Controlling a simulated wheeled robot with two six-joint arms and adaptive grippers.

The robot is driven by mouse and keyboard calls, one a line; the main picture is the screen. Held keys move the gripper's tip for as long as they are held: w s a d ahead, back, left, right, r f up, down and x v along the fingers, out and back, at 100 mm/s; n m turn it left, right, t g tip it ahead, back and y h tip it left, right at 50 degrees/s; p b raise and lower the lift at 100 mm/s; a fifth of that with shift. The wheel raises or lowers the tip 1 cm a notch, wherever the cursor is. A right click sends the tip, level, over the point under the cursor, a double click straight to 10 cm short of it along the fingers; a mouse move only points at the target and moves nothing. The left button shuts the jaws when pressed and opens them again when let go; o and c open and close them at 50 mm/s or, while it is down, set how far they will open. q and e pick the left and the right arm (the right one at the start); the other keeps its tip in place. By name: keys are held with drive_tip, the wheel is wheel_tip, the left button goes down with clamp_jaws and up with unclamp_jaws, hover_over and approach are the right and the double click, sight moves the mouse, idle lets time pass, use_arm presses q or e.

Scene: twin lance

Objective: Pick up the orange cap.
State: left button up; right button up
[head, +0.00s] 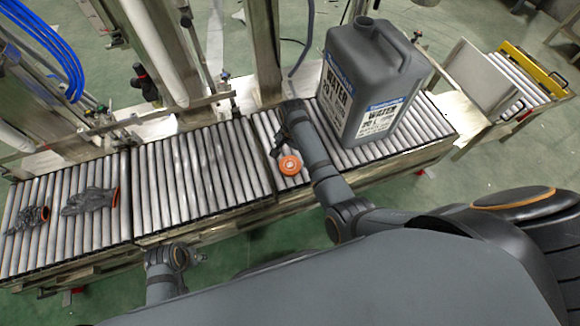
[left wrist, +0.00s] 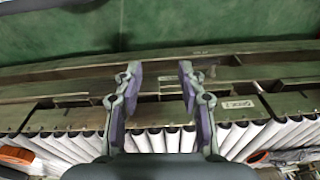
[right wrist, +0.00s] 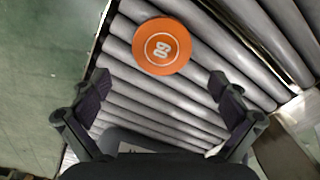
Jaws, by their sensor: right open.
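The orange cap (head: 290,165) lies on the grey rollers near the front edge of the conveyor, left of the grey canister. In the right wrist view the cap (right wrist: 161,46) is a flat disc marked with a number, just beyond my fingertips and roughly centred between them. My right gripper (right wrist: 160,88) is open and empty, its fingers wide apart. In the head view my right arm partly hides its fingers. My left gripper (left wrist: 160,75) is open and empty, over the conveyor's front edge; it is mostly hidden in the head view.
The large grey canister (head: 368,85) stands on the rollers right of my right arm. Metal posts and pipes stand behind the conveyor (head: 200,165). The middle rollers are clear.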

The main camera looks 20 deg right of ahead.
sight(291, 164)
drive_tip(key=f+b, duration=0.1)
drive_tip(key=f, duration=0.2)
drive_tip(key=f+b, duration=0.1)
drive_tip(key=shift+s+a+f+b, duration=0.1)
drive_tip(key=shift+a+f+b, duration=0.2)
drive_tip(key=shift+f, duration=0.35)
use_arm(q)
wheel_tip(291, 164, up, 7)
drive_tip(key=d, duration=0.1)
drive_tip(key=shift+s+d+r, duration=0.15)
drive_tip(key=shift+s+d, duration=0.2)
use_arm(e)
drive_tip(key=c, duration=1)
